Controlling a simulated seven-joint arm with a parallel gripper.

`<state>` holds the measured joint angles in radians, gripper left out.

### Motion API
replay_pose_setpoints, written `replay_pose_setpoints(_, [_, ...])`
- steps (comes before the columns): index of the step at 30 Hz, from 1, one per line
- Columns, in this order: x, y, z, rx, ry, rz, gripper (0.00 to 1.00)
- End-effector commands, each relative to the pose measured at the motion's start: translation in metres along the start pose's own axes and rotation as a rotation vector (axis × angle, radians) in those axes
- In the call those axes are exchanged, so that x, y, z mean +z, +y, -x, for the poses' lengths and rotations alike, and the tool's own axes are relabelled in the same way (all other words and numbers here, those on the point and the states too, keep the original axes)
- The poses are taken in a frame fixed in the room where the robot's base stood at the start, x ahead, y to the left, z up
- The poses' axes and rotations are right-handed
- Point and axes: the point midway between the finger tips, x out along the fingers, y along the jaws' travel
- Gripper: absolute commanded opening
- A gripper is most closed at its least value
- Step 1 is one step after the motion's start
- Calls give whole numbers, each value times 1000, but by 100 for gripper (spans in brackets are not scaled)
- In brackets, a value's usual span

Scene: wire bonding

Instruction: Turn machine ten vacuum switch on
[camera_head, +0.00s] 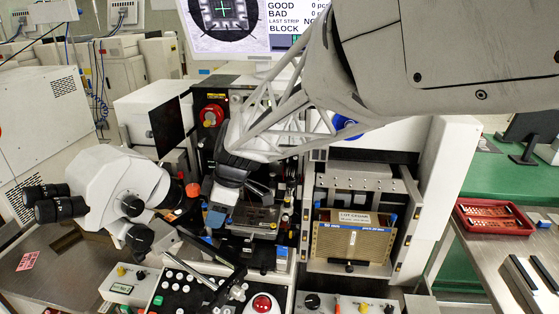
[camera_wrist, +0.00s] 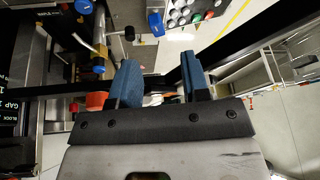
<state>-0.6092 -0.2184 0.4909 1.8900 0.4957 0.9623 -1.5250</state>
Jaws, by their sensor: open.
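My gripper (camera_head: 232,195) hangs in front of the wire bonding machine, above its central work area and right of the microscope. In the wrist view, its two blue fingers (camera_wrist: 160,74) are apart with nothing held between them. The vacuum switch cannot be made out for certain. Small control boxes with knobs stand along the machine's front: one at the lower left (camera_head: 121,286) and one at the lower right (camera_head: 345,304). A black button panel (camera_head: 189,287) lies between them. Its white buttons also show at the top of the wrist view (camera_wrist: 184,14). My arm and gripper hide part of the machine.
A white microscope (camera_head: 115,185) with black eyepieces stands left of my gripper. A brown magazine (camera_head: 350,243) sits on the right of the machine. A red button (camera_head: 262,303) stands at the front. A monitor (camera_head: 240,38) is behind, and a red tray (camera_head: 493,217) lies on the right bench.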

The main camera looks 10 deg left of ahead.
Motion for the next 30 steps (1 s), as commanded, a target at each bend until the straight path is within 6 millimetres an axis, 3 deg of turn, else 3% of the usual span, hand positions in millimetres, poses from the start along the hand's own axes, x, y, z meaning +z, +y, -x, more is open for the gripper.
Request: replay_pose_setpoints(30, [19,1,-6,-199,108,-1614,43])
